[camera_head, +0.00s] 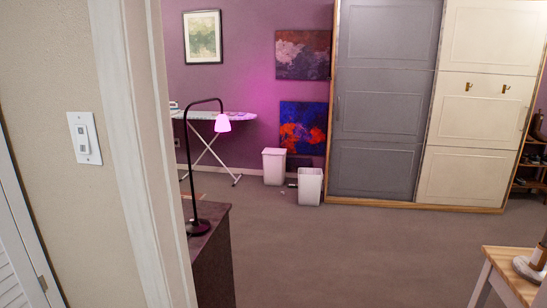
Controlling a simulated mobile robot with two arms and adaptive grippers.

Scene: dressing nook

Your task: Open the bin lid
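Two white bins stand on the carpet at the far side of the room, left of the wardrobe. The rear bin (274,168) stands near the wall, and its top looks covered, though it is too small to be sure. The front bin (310,188) stands a little nearer and to the right. Its top shows a darker inside within the rim, so it looks open. Both bins are upright. Neither of my grippers is in view.
A door frame (150,150) and wall fill the left. A dark cabinet (213,262) with a lit lamp (222,124) stands beyond it. An ironing board (238,116) is behind. A wooden table (507,262) is at lower right. Carpet (350,250) between is clear.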

